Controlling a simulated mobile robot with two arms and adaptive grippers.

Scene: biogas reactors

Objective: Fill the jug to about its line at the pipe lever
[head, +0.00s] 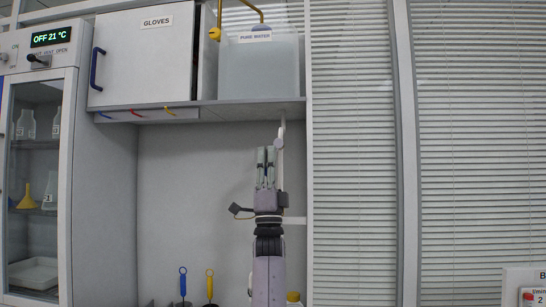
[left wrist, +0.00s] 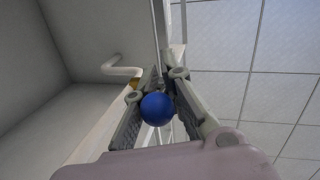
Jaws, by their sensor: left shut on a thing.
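My left gripper (head: 265,158) reaches straight up in the head view, in front of the grey back wall and beside the thin white pipe (head: 281,150). In the left wrist view its fingers (left wrist: 160,95) are closed around a blue ball knob (left wrist: 157,108), which looks like the end of the pipe lever. The pipe comes down from under the shelf that bears the pure water tank (head: 258,70). I cannot make out the jug for sure, nor its line or water level; my arm covers part of the low area. My right gripper is in neither view.
A shelf (head: 215,110) with a gloves cabinet (head: 142,60) hangs above the bay. A glass-door cabinet (head: 35,180) stands at the left. Blue (head: 183,285) and yellow (head: 210,285) handled tools stand below. A yellow-topped item (head: 293,297) is right of my arm. Blinds are at the right.

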